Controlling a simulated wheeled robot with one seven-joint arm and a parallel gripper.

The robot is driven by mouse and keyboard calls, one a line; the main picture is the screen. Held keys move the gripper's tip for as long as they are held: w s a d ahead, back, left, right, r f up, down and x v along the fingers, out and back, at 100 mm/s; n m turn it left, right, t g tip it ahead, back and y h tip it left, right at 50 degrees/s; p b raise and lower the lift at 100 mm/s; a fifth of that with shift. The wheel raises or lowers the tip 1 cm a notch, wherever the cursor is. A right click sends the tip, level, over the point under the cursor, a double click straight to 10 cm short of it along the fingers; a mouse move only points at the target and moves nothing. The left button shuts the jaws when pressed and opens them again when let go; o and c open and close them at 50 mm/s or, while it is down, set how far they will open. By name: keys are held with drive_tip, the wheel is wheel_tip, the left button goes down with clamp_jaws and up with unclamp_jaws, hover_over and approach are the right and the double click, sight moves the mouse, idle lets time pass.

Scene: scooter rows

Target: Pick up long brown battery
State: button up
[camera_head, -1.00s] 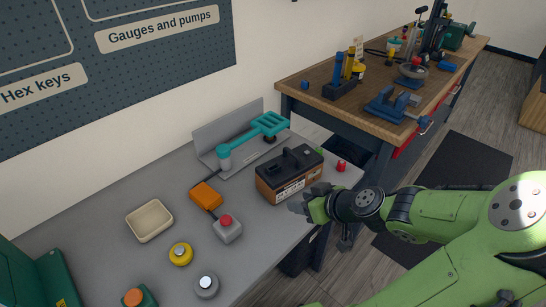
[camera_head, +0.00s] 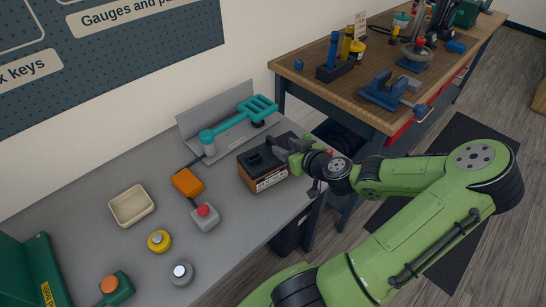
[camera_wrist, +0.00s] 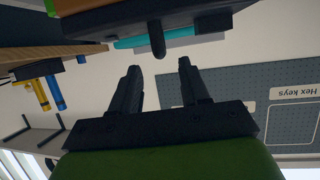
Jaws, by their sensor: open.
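The long brown battery (camera_head: 268,180) has a black top with a raised handle and stands on the grey bench near its right front edge. My gripper (camera_head: 285,149) is at the right end of its top, partly covering it. In the wrist view, the battery's dark top (camera_wrist: 185,28) shows along the upper edge, upside down. Its black handle (camera_wrist: 157,40) points between my two fingers, just beyond their tips. My gripper (camera_wrist: 159,66) is open, with nothing between the fingers.
A teal tool (camera_head: 243,120) lies by a grey angled plate behind the battery. An orange box (camera_head: 187,182), a red-button box (camera_head: 205,217) and a beige tray (camera_head: 131,205) stand to the left. A small red item (camera_head: 329,153) is right of my gripper.

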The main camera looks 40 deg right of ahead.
sight(276, 143)
drive_tip(key=x, duration=0.7)
drive_tip(key=shift+s+a+f, duration=0.1)
drive_tip(key=shift+s, duration=0.1)
clamp_jaws()
idle(1.0)
drive_tip(key=shift+r, duration=0.25)
